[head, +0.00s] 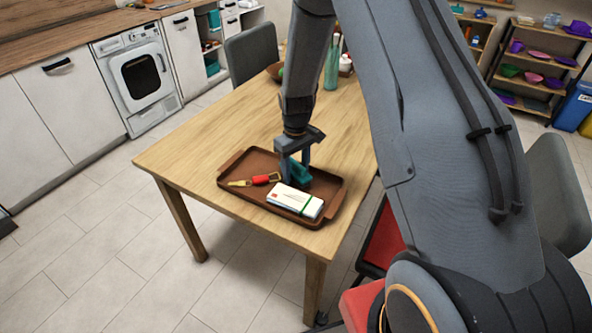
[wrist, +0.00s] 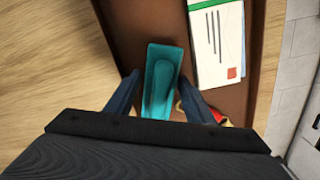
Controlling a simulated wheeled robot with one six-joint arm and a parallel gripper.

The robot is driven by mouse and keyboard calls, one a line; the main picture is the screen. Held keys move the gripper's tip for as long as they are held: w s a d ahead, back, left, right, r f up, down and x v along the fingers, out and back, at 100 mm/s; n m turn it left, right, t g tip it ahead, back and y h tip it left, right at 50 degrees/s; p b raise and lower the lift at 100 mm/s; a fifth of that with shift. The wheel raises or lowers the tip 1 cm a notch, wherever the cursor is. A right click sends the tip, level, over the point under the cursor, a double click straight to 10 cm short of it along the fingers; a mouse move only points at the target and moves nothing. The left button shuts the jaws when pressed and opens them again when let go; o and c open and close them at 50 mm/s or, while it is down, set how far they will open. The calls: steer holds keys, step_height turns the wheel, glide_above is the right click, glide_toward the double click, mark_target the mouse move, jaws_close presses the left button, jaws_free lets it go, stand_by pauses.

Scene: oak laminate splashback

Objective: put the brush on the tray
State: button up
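The brush is a teal object (wrist: 162,75) lying on the brown tray (wrist: 122,20). It also shows in the head view (head: 301,175), partly hidden by my gripper. The tray (head: 232,202) rests on the wooden table. My gripper (head: 295,172) points down over the tray. In the wrist view its two fingers (wrist: 159,82) stand on either side of the brush, with a small gap showing on the left. The gripper looks open around the brush.
A banded stack of white envelopes (head: 295,201) and keys with a red tag (head: 262,179) also lie on the tray. A tall teal bottle (head: 332,65) and a bowl (head: 274,72) stand at the table's back. Chairs (head: 252,55) stand around the table. Its left part is clear.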

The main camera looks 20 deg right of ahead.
mark_target(297, 164)
steer(key=shift+o, duration=0.2)
steer(key=shift+r, duration=0.1)
step_height(297, 164, up, 12)
steer(key=b, duration=0.3)
steer(key=shift+s+r, duration=0.2)
steer(key=shift+s, duration=0.1)
steer(key=s+r+m, duration=0.1)
steer(key=s+m, duration=0.1)
steer(key=s, duration=0.9)
steer(key=s+r+m+t, duration=0.1)
steer(key=s+m, duration=0.1)
steer(key=s, duration=0.9)
steer(key=shift+s+r+m, duration=0.15)
steer(key=shift+r+m, duration=0.15)
steer(key=shift+r, duration=0.1)
